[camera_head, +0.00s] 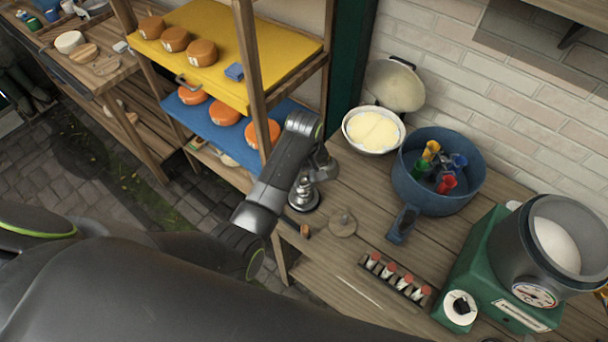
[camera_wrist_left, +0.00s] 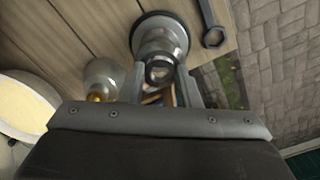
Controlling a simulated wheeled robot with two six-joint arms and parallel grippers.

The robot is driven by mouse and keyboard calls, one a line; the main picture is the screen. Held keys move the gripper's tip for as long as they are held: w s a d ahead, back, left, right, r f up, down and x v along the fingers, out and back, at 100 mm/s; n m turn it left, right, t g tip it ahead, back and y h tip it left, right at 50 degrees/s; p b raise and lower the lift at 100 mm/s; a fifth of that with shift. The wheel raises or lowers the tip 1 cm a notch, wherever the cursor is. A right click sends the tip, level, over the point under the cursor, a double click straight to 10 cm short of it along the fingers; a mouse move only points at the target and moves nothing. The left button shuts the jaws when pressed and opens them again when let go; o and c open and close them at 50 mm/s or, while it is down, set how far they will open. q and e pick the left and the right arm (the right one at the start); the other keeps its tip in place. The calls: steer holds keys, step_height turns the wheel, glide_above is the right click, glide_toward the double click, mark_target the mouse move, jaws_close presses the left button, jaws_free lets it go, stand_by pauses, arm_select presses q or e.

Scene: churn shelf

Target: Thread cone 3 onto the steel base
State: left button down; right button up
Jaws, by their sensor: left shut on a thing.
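The steel base (camera_head: 304,202) stands on the wooden bench, a round foot with a dark rim and shiny stacked steel parts above. It also shows beyond my fingers in the left wrist view (camera_wrist_left: 158,32). My left gripper (camera_head: 322,168) is right over it, its fingers (camera_wrist_left: 162,92) shut on a small shiny steel piece (camera_wrist_left: 160,72), probably cone 3. The piece lines up with the base in the wrist view, but I cannot tell whether it touches or is threaded on. The gripper hides part of the stack. My right gripper is out of view.
A blue pot (camera_head: 437,195) with coloured items, a white bowl (camera_head: 373,130), a round wooden piece (camera_head: 342,222), a rack of red-topped vials (camera_head: 395,278) and a green machine (camera_head: 490,262) stand on the bench. A wrench (camera_wrist_left: 211,28) lies beside the base. Cheese shelves (camera_head: 215,60) stand behind.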

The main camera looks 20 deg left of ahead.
arm_select(q)
steer(key=shift+f, duration=0.4)
stand_by(0.3)
steer(key=shift+f, duration=0.6)
stand_by(0.6)
steer(key=shift+f, duration=0.7)
steer(key=c, duration=0.7)
jaws_free()
steer(key=shift+o, duration=0.2)
steer(key=shift+r, duration=2.8)
